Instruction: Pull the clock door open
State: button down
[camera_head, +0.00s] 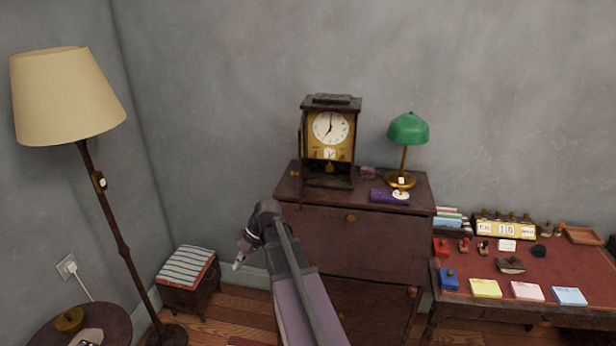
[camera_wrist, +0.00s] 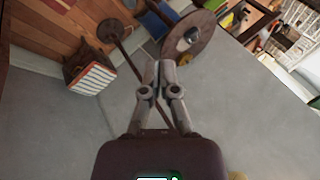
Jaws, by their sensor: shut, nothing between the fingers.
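The clock (camera_head: 330,135) is a dark wooden case with a white dial and a brass-coloured front, standing on the dark cabinet (camera_head: 290,190). A thin dark panel, which looks like the clock door (camera_head: 301,160), shows nearly edge-on at the case's left side. It appears swung outward, with the dial and pendulum uncovered. My gripper (camera_head: 238,266) is left of the cabinet, below and to the left of the clock, and apart from it. In the wrist view my gripper (camera_wrist: 160,66) has its fingers together and empty. The clock is not in the wrist view.
A floor lamp (camera_head: 110,210) and striped stool (camera_head: 187,268) are at left; the stool also shows in the wrist view (camera_wrist: 90,78). A cluttered desk (camera_head: 560,262) is at right.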

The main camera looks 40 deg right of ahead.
jog(key=w+d+r+n+t+y, duration=0.1)
jog(key=w+d+r+y, duration=0.1)
jog(key=d, duration=0.3)
jog(key=w+d+r+n+t+y, duration=0.1)
jog(key=w+d+r, duration=0.1)
jog(key=d, duration=0.4)
jog(key=s+d+r+n+t+y, duration=0.1)
jog(key=s+d+r+t, duration=0.1)
jog(key=d, duration=0.8)
jog(key=s+d+r+n+t+y, duration=0.1)
jog(key=d+r+t, duration=0.3)
jog(key=d, duration=0.6)
jog(key=s+d+r+n+t+y, duration=0.1)
jog(key=d+r, duration=0.4)
jog(key=d, duration=0.6)
jog(key=shift+s+n+t+y, duration=0.4)
jog(key=shift+s+n+t, duration=0.5)
jog(key=shift+s, duration=0.3)
jog(key=shift+a, duration=0.1)
jog(key=x, duration=1.4)
